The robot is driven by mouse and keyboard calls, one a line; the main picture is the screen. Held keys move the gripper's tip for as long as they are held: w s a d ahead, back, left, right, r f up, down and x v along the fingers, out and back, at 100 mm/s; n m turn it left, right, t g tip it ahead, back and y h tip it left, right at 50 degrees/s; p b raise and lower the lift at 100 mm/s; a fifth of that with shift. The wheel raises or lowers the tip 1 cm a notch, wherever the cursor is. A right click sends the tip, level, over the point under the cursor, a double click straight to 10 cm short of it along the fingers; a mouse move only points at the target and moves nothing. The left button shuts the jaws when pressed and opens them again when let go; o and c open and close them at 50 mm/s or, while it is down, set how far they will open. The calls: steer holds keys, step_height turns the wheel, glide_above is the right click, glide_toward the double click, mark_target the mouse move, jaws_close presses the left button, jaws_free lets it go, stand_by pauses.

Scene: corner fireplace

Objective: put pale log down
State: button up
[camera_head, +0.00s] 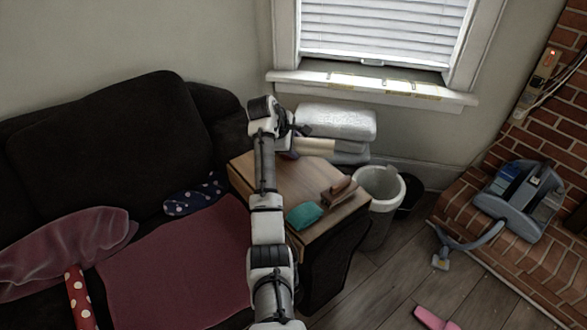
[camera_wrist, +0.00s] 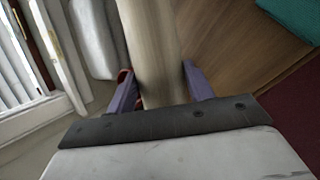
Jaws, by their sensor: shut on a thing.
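The pale log (camera_wrist: 150,40) is smooth and cream-coloured. In the wrist view it lies between the two purple fingers of my gripper (camera_wrist: 160,82), which is shut on it, and it runs out of the top of the picture. In the head view my gripper (camera_head: 291,146) is at the back edge of a wooden-topped side table (camera_head: 262,172), partly hidden by my arm. A pale bar (camera_head: 317,146), seemingly the log, sticks out to its right, in front of a white stack. I cannot tell whether the log touches anything below.
A brown block-like thing (camera_head: 340,191) and a teal item (camera_head: 305,215) lie on the table's front right. The white stack (camera_head: 337,121) stands behind, below the window. A white bin (camera_head: 379,184) is right of the table. A black sofa (camera_head: 110,130) is left. The table's middle is clear.

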step_height(320, 180, down, 11)
steer(key=shift+r+p, duration=0.1)
steer(key=shift+p, duration=0.3)
steer(key=o, duration=1.1)
steer(key=shift+o, duration=0.3)
steer(key=b+v, duration=0.1)
steer(key=v, duration=1.1)
